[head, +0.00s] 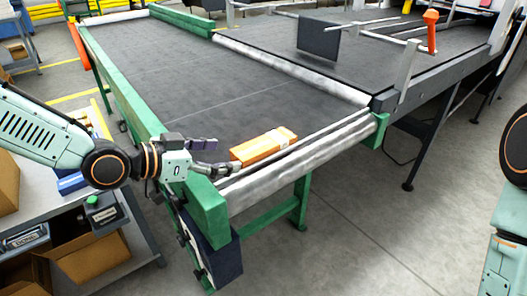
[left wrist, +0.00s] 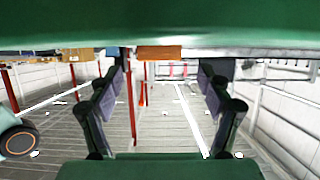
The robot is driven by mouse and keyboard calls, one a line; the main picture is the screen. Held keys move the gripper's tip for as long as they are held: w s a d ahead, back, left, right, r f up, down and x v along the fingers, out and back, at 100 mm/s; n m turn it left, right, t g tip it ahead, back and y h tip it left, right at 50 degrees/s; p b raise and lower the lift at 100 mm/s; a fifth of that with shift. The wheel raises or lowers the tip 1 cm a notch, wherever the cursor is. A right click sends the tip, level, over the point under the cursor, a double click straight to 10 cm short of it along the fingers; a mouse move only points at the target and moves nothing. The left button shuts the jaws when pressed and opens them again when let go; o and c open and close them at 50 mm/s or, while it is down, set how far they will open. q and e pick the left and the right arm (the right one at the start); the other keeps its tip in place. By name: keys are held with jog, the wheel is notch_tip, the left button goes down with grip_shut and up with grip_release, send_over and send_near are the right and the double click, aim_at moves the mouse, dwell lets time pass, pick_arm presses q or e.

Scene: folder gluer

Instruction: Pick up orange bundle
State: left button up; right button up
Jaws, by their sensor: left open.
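The orange bundle (head: 263,146) lies on the dark conveyor belt (head: 190,75) near its front roller, with its length running roughly left to right. It also shows in the left wrist view (left wrist: 160,52), at the top middle, beyond and between the fingers. My left gripper (head: 215,157) is open and empty, over the green side rail just left of the bundle's near end, and looks apart from it. Its two spread fingers show in the left wrist view (left wrist: 164,85). My right gripper is out of view; only part of my right arm shows at the right edge.
The green rail (head: 125,95) edges the belt's left side. A metal roller (head: 300,160) spans the front end. A second belt section (head: 390,45) with bars and a hanging dark plate (head: 318,38) lies at back right. A bench with boxes stands at lower left.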

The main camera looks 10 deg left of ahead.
aim_at(240, 154)
pick_arm(q)
jog(key=shift+b+x, duration=0.65)
jog(key=shift+x, duration=0.4)
jog(key=shift+w+d+f+b, duration=0.25)
jog(key=shift+w+f+b, duration=0.05)
jog(key=shift+w, duration=0.05)
jog(key=shift+w+d, duration=0.35)
jog(key=shift+s, duration=0.1)
jog(key=shift+a, duration=0.1)
jog(key=shift+c, duration=0.7)
jog(key=c, duration=1.2)
